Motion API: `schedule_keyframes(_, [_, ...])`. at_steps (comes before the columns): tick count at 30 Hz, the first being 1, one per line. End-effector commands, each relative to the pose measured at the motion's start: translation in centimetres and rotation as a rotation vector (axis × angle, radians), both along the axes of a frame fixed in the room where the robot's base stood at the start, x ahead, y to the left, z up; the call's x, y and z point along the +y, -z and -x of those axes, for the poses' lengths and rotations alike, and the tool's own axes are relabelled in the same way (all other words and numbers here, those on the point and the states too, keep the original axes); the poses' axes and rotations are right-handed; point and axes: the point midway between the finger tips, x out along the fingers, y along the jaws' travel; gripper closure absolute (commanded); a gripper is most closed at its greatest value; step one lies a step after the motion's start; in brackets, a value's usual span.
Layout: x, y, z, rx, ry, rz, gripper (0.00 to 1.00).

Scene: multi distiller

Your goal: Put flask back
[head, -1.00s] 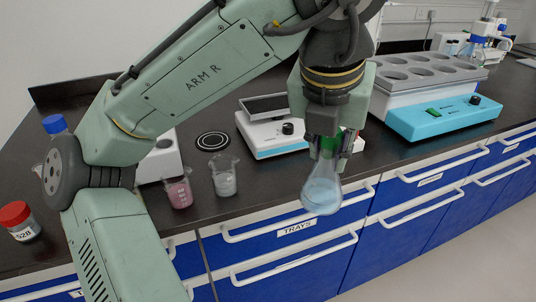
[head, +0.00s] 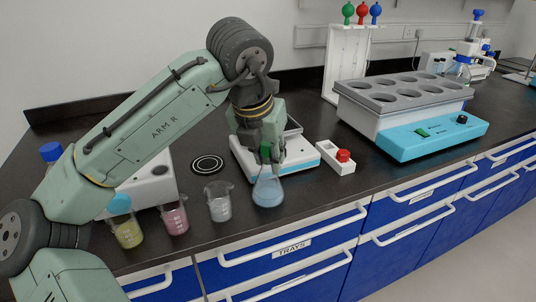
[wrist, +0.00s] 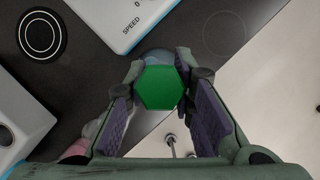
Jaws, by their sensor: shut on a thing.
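The flask (head: 267,190) is a clear conical flask with pale blue liquid and a green stopper. In the head view it is upright at the front part of the dark bench, right of a small beaker; I cannot tell whether its base touches the bench. My gripper (head: 268,156) is above it, pointing down, shut on its neck. In the wrist view the green hexagonal stopper (wrist: 160,88) shows between the fingers, hiding most of the flask body.
Beakers with white (head: 219,204), pink (head: 174,217) and yellow (head: 127,231) contents stand to the left. Behind are a white-and-blue stirrer (head: 300,158) and a small white box with a red knob (head: 343,156). A multi-hole heater (head: 425,135) stands right. A black ring pad (head: 207,164) lies on the bench.

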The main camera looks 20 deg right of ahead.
Motion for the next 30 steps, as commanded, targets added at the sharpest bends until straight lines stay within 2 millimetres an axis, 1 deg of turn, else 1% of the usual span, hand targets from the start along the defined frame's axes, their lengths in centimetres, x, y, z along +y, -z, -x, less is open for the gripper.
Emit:
schedule_keyframes(11, [-0.06, 0.60, 0.04, 0.001, 0.001, 0.003, 1.00])
schedule_keyframes(12, [-0.04, 0.57, 0.04, 0.000, 0.001, 0.002, 0.76])
schedule_keyframes(20, [-0.04, 0.55, 0.03, 0.000, 0.000, 0.001, 0.58])
schedule_keyframes(30, [-0.02, 0.34, 0.03, -0.001, 0.000, 0.001, 0.57])
